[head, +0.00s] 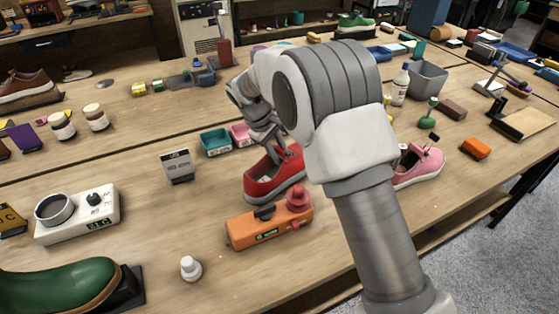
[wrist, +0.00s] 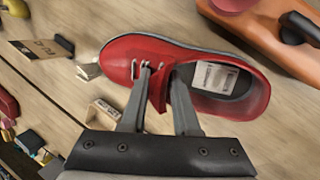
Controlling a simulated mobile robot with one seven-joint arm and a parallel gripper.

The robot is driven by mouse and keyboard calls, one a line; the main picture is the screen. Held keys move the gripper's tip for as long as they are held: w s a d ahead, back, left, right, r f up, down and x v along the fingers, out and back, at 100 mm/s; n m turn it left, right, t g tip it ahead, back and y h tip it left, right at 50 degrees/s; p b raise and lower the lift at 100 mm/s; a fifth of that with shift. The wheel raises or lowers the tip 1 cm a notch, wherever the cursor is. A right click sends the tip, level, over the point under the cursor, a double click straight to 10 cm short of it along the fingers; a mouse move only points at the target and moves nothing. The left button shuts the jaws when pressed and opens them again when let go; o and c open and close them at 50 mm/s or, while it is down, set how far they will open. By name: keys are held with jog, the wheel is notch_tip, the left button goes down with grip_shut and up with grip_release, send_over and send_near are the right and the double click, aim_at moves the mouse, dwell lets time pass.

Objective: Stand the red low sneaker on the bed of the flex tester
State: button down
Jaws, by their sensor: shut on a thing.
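The red low sneaker (head: 264,184) is right beside the orange device, just behind it in the head view. It also shows in the wrist view (wrist: 124,57), toe to the left and heel opening to the right, with a white label inside. My gripper (wrist: 161,72) is shut on the sneaker near its laces and tongue, with one finger on each side. In the head view my gripper (head: 274,146) is partly hidden by my arm. I cannot tell whether the sole touches the table. I cannot tell for sure which device is the flex tester.
A teal tray (head: 215,142), a small sign (head: 178,166), a white dial device (head: 104,213) and a white bottle (head: 190,268) stand around. A pink sneaker (head: 426,167) is right of my arm. Bare table lies left of the orange device.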

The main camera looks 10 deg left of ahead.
jog(key=shift+f, duration=1.35)
jog(key=shift+f, duration=0.15)
jog(key=c, duration=0.7)
grip_release()
jog(key=shift+o, duration=0.2)
